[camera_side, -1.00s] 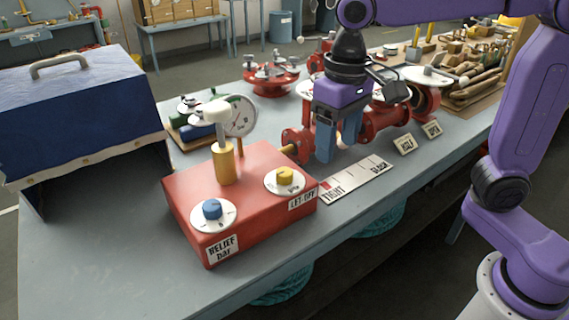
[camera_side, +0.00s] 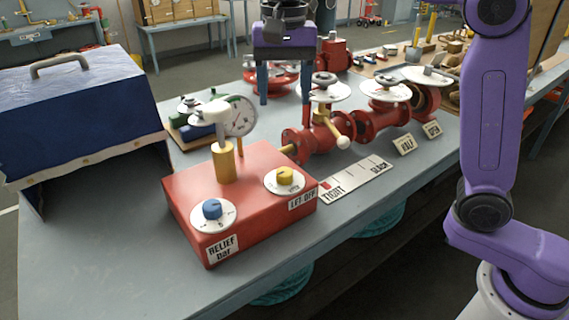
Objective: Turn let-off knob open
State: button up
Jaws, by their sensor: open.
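The yellow let-off knob (camera_side: 285,175) sits on a round white dial on top of the red box (camera_side: 185,205), beside the "LET OFF" label (camera_side: 302,199). The dial's markings are too small to read. My gripper (camera_side: 284,103) is open and empty, its blue fingers spread apart. In the picture it is above the let-off knob, near the red valves, and apart from the knob.
A blue relief knob (camera_side: 212,208) is on the same box. A gauge (camera_side: 240,116) and a white-topped post (camera_side: 224,158) rise behind. Red valves (camera_side: 318,138) with white handwheels stand to the right. A blue case (camera_side: 75,105) is at left. The front-left bench (camera_side: 110,255) is clear.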

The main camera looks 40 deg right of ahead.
aim_at(284, 171)
notch_tip(284, 171, down, 16)
dwell(0.6)
jog(key=c, duration=1)
